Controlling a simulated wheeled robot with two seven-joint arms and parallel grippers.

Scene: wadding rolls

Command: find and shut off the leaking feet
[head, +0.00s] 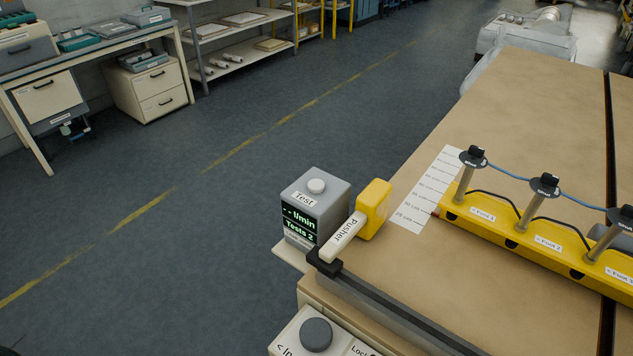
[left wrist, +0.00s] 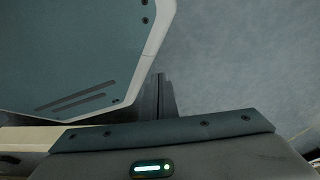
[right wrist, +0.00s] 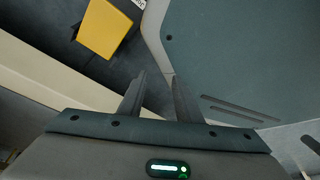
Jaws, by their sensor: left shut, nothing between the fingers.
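In the head view a yellow beam (head: 510,235) lies on the brown table (head: 400,260). It carries a row of feet labelled Foot 1 (head: 482,214), Foot 2 (head: 547,243) and a third cut by the right edge. Each has a tan post with a black knob, such as the first knob (head: 473,156) and second knob (head: 545,184). A blue line links the knobs. A grey Test box (head: 316,205) displays "-- l/min" and "Tests 2". My left gripper (left wrist: 159,80) is shut and empty. My right gripper (right wrist: 158,88) is open and empty. Neither gripper shows in the head view.
A white Pusher bar (head: 343,237) with a yellow block (head: 374,208) sits at the table's corner by a dark rail (head: 390,310). A white scale strip (head: 428,190) lies beside the beam. A grey knob (head: 316,334) is at bottom. Open floor lies left.

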